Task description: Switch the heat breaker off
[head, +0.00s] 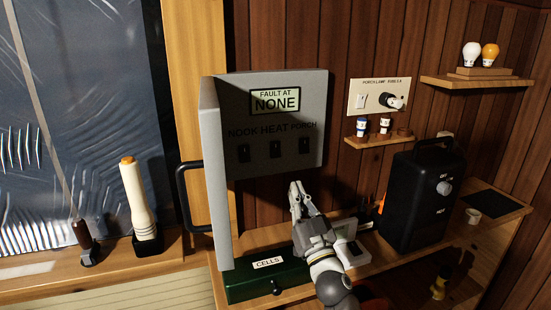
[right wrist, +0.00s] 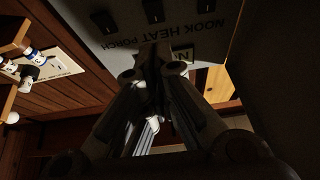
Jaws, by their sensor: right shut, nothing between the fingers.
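The grey breaker box (head: 225,95) is on the wood wall, with its door (head: 217,200) swung open at the left. Its panel has black switches under the labels NOOK, HEAT and PORCH. The heat breaker (head: 275,149) is the middle one; it also shows at the top of the right wrist view (right wrist: 153,10). Its on or off position is too dark to tell. A sign (head: 275,101) reads FAULT AT NONE. My right gripper (head: 296,187) is shut and empty, below the panel and apart from the switches in the head view. My left gripper is not in view.
A green CELLS drawer box (head: 250,285) sits below the panel. A black heater-like box (head: 415,205) stands on the shelf at right. A porch lamp plate (head: 370,84) and a small shelf of fuses (head: 372,140) are on the wall. A white flashlight (head: 137,200) stands at left.

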